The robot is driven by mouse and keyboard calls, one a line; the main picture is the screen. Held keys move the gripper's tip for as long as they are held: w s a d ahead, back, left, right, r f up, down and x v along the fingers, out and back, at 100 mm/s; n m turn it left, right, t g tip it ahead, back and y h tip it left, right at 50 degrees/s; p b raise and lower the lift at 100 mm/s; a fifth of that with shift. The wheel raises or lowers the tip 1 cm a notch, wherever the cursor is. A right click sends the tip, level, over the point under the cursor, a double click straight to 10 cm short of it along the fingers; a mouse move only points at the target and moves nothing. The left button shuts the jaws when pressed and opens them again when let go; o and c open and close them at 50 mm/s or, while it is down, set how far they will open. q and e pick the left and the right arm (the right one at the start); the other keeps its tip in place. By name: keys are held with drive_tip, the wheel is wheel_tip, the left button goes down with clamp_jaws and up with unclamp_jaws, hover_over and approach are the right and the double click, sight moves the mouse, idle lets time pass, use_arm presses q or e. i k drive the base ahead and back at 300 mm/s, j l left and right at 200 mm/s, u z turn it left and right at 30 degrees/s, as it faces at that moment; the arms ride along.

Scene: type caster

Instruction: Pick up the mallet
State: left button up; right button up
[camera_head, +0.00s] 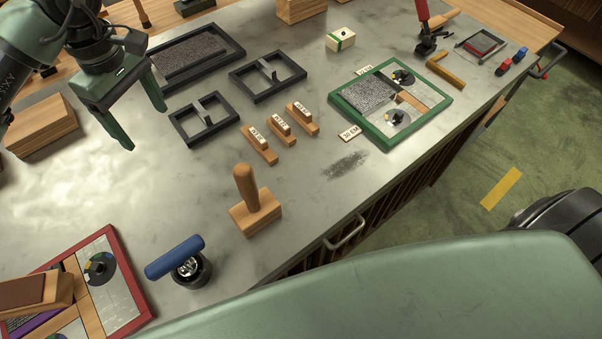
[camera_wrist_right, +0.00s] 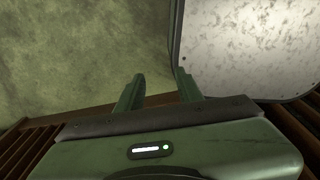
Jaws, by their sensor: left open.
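The wooden mallet (camera_head: 254,208) stands on the grey metal tabletop near its front edge, its block head down and its handle upright. My left gripper (camera_head: 142,128) is open and empty above the table, up and to the left of the mallet and apart from it. My right gripper (camera_wrist_right: 158,88) shows in the right wrist view with its two fingers apart and nothing between them. The mallet does not show in that view.
A blue-handled tool (camera_head: 182,261) stands left of the mallet. Small labelled wooden blocks (camera_head: 280,131) and dark frames (camera_head: 204,120) lie behind it. A green-framed tray (camera_head: 440,101) is to the right, a red-framed tray (camera_head: 135,293) at lower left. The tabletop around the mallet is mostly clear.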

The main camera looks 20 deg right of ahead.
sight(258, 209)
drive_tip(key=z, duration=0.2)
drive_tip(key=k, duration=1.5)
